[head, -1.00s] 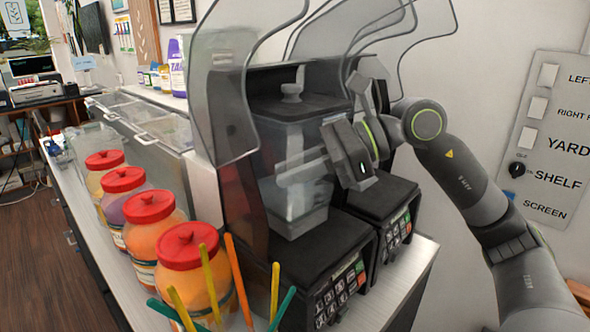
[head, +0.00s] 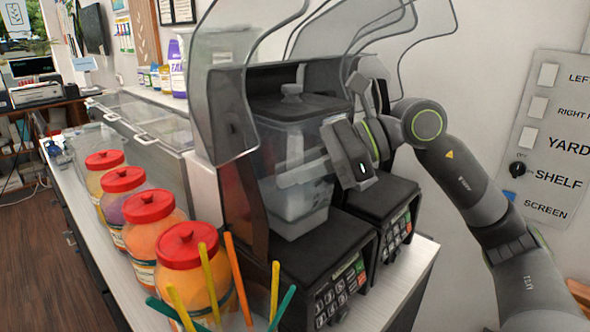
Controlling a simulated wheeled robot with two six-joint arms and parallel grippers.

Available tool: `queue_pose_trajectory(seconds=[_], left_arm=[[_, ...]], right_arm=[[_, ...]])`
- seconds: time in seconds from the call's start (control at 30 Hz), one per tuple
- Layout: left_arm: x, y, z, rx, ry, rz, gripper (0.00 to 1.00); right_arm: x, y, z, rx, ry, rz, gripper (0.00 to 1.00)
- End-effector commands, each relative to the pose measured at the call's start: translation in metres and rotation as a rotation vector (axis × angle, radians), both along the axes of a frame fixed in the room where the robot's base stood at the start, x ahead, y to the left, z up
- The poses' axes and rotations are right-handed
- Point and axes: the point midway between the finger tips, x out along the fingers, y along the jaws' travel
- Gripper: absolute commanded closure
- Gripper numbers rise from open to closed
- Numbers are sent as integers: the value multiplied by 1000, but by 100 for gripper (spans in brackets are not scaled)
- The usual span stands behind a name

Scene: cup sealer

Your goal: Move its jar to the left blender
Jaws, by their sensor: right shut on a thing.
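A clear blender jar (head: 300,215) with a dark lid and knob (head: 290,100) stands upright on the base of the left blender (head: 300,262), inside its open enclosure. My right gripper (head: 318,155) reaches in from the right and is shut on the jar at its right side; its fingertips show only faintly through the clear wall. The right blender (head: 385,195) stands beside it, partly behind my arm, with no jar visible on it. The clear hoods (head: 228,90) of both blenders are raised. My left gripper is not in view.
Several jars with red lids (head: 187,245) line the counter at left, near colored straws (head: 235,275) in front. Clear lidded bins (head: 150,125) lie behind. A labeled switch panel (head: 545,135) is on the right wall.

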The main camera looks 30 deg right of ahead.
Motion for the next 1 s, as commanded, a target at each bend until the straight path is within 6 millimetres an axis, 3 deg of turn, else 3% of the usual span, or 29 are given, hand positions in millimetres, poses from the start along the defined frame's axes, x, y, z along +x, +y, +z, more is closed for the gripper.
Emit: queue_pose_trajectory(seconds=[0.37,0.4,0.6,1.0], left_arm=[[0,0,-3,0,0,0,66],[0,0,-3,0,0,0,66],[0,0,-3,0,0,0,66],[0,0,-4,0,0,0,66]], right_arm=[[0,0,-1,1,-5,0,100],[0,0,-1,1,-5,0,80],[0,0,-1,0,-2,0,57],[0,-1,-4,0,7,-2,57]])
